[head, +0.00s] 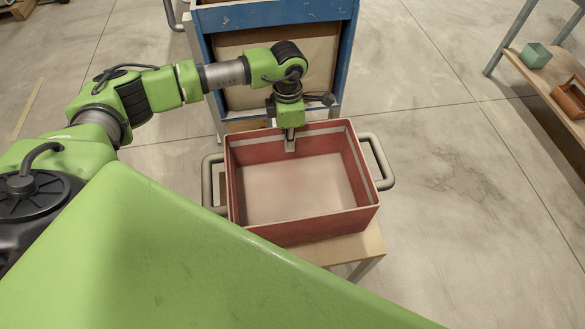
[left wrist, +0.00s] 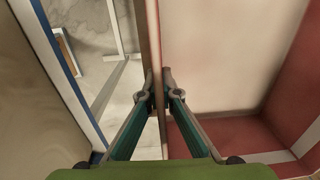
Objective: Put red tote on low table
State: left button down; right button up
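The red tote (head: 300,228) is an open, empty box with a pale floor, upright in the middle of the head view. Grey loop handles stand at its left and right sides. My left gripper (head: 290,147) points down at the tote's far wall. In the left wrist view, the fingers (left wrist: 156,82) are on either side of the tote's wall (left wrist: 155,50) and look shut on it. A low wooden table (head: 350,250) shows under the tote's near right part; whether the tote rests on it is unclear. My right gripper is out of view.
A blue-framed unit (head: 208,50) with a tan panel stands right behind the tote. At the right, a wooden table (head: 535,75) holds a green container (head: 536,55) and an orange-brown container (head: 570,98). The concrete floor between is clear.

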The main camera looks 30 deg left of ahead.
aim_at(289, 159)
pick_arm(q)
jog(key=shift+f, duration=3.25)
jog(key=shift+f, duration=0.15)
jog(key=c, duration=2.3)
grip_release()
notch_tip(289, 159, up, 12)
jog(key=shift+w+r, duration=0.1)
jog(key=shift+r, duration=0.05)
